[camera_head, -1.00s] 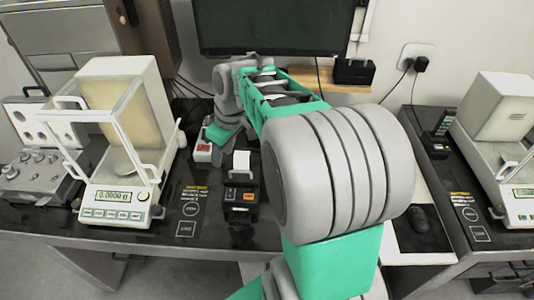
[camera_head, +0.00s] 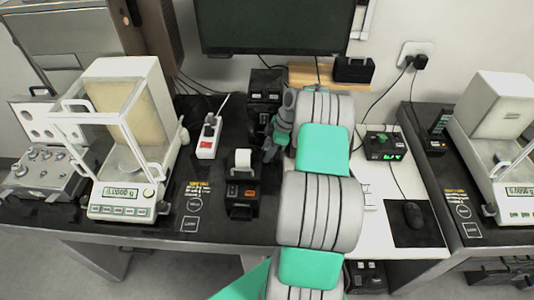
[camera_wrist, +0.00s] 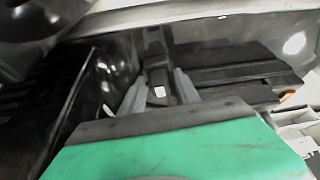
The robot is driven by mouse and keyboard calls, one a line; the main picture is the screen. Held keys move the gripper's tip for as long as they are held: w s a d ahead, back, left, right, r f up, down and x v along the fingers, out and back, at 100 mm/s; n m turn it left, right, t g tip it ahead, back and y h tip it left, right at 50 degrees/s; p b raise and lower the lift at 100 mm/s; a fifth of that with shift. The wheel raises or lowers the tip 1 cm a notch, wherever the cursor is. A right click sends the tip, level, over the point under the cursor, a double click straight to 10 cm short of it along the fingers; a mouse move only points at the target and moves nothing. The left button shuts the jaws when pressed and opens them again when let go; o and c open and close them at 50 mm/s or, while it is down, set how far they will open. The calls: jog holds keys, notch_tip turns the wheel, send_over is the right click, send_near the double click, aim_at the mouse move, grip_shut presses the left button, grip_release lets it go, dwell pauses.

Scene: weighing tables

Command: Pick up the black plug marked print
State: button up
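In the wrist view a black plug (camera_wrist: 157,74) with a small white label sits between the two grey fingers of my gripper (camera_wrist: 158,98). The fingers lie against its sides; I cannot read the label. In the head view my gripper (camera_head: 272,148) is behind and right of the small label printer (camera_head: 242,192), partly hidden by my arm, and the plug cannot be made out there. A white power strip (camera_head: 206,150) with a red switch lies left of my gripper, with a dark plug (camera_head: 209,125) still in it.
A balance (camera_head: 123,195) stands on the left and another (camera_head: 520,190) on the right. A monitor (camera_head: 275,25) and black boxes (camera_head: 267,84) are behind my gripper. A device with a green display (camera_head: 385,147) and a mouse (camera_head: 413,214) are to the right.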

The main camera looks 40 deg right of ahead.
grip_shut()
dwell(0.3)
jog(key=shift+r, duration=0.15)
